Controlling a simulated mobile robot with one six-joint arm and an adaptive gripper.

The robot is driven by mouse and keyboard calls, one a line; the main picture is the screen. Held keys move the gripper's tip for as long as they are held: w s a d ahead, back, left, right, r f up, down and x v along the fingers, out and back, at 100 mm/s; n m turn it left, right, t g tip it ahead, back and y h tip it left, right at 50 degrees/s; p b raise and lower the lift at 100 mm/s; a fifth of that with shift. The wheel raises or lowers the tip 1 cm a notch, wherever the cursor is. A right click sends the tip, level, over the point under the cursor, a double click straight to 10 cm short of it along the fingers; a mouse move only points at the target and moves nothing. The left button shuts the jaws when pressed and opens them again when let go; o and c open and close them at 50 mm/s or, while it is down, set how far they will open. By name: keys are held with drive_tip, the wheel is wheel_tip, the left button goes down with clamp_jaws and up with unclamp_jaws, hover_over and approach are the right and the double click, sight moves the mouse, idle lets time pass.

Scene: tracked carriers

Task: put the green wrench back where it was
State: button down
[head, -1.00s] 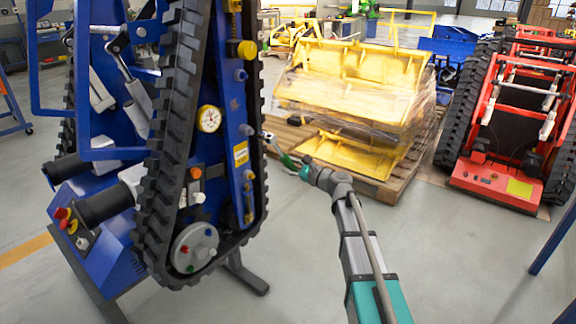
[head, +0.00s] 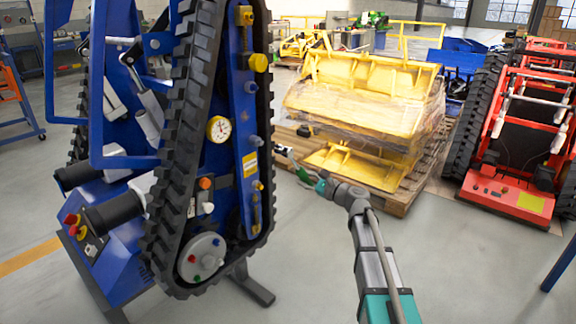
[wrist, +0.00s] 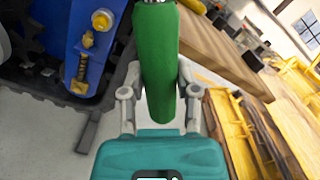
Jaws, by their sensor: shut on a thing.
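My gripper (head: 313,180) is shut on the green wrench (wrist: 160,60). In the wrist view the thick green handle lies between the two grey fingers, and its metal end runs out at the top edge. In the head view the wrench (head: 291,163) is small, pointing up and left from my gripper toward the blue tracked carrier (head: 247,185). A gap shows between the wrench tip and the carrier's track. The carrier stands on end, with a blue side plate, yellow and blue knobs, and a gauge. It also shows at the upper left of the wrist view (wrist: 72,35).
Yellow wrapped attachments (head: 365,90) stand on a wooden pallet (head: 398,203) behind my gripper. A small black item (head: 304,131) lies on the pallet. A red tracked carrier (head: 510,190) stands at the right. Grey floor in front is clear.

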wheel_tip(320, 180, up, 49)
drive_tip(key=p, duration=4.8)
drive_tip(key=shift+f, duration=0.2)
